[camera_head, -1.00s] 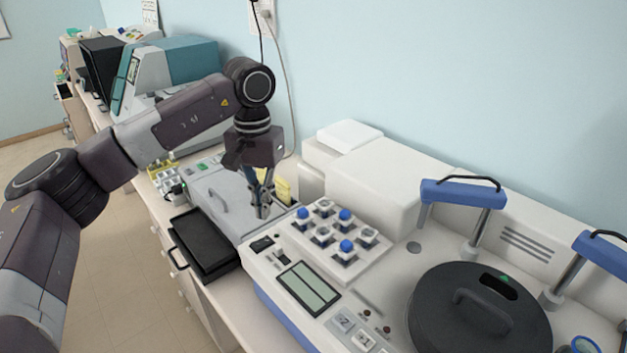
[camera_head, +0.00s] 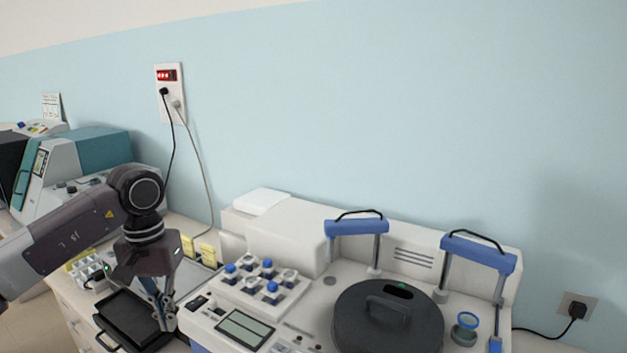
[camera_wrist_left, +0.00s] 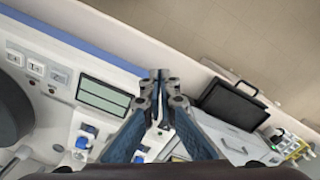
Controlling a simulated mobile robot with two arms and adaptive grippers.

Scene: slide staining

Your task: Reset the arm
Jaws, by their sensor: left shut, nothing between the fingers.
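My left gripper (camera_head: 166,310) hangs pointing down at the lower left of the head view, between the black tray and the white staining machine. Its fingers are shut with nothing between them. In the left wrist view the closed fingertips (camera_wrist_left: 160,76) show in the middle, over the machine's front edge beside its display. The left arm (camera_head: 75,235) comes in from the left. My right gripper does not show in either view.
The white staining machine (camera_head: 300,231) carries blue-capped bottles (camera_head: 268,264), a display (camera_head: 244,329), a black round lid (camera_head: 388,325) and blue-topped posts (camera_head: 357,227). A black tray (camera_head: 125,312) lies left of it. Teal equipment (camera_head: 95,150) stands at the back left. A power outlet (camera_head: 170,92) is on the wall.

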